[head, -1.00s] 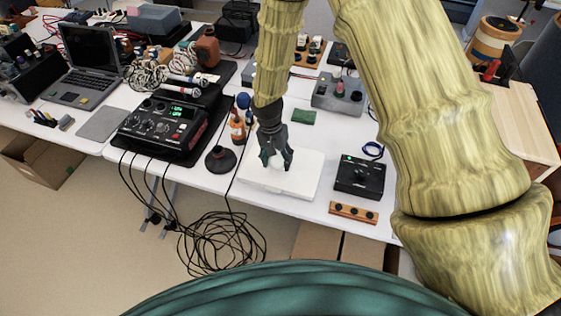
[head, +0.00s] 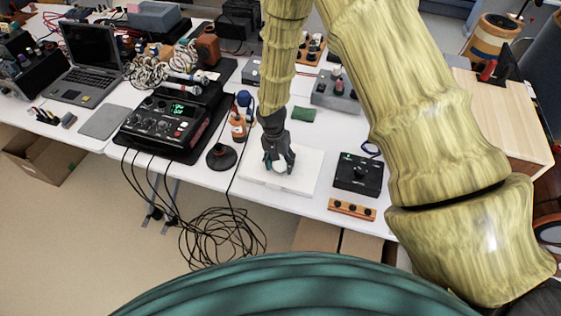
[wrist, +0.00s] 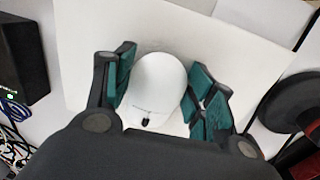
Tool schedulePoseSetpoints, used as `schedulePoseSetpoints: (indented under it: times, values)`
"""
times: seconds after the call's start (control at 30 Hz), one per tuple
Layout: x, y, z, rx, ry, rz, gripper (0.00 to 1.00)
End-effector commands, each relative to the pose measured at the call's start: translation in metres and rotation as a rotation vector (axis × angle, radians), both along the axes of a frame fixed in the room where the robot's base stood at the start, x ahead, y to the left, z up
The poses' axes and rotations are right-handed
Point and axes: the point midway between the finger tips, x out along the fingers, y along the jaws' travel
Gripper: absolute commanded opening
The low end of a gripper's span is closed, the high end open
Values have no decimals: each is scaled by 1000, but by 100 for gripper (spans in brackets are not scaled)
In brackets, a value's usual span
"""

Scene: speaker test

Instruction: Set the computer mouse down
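The white computer mouse (wrist: 158,88) sits between the teal finger pads of my gripper (wrist: 160,93) in the wrist view. The pads lie against its two sides, so my gripper looks shut on it. In the head view my gripper (head: 279,166) points down over a flat white board (head: 301,183), with a little of the mouse (head: 279,168) showing between the fingers. The mouse is over the board or on it; I cannot tell whether its underside touches.
A black box with a knob (head: 358,175) stands right of the board, with a wooden strip of knobs (head: 352,209) in front. A round black stand (head: 221,157) and an orange bottle (head: 238,128) are at the left. A green pad (head: 303,114) lies behind.

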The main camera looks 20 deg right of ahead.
Motion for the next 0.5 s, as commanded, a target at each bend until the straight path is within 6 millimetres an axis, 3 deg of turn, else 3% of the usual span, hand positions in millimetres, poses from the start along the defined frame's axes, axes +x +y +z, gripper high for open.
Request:
schedulePoseSetpoints:
  times: [0.03, 0.1, 0.5]
  values:
    - [0, 0, 0, 0, 0, 0, 65]
    - [0, 0, 0, 0, 0, 0, 76]
    - [0, 0, 5, 1, 0, 1, 76]
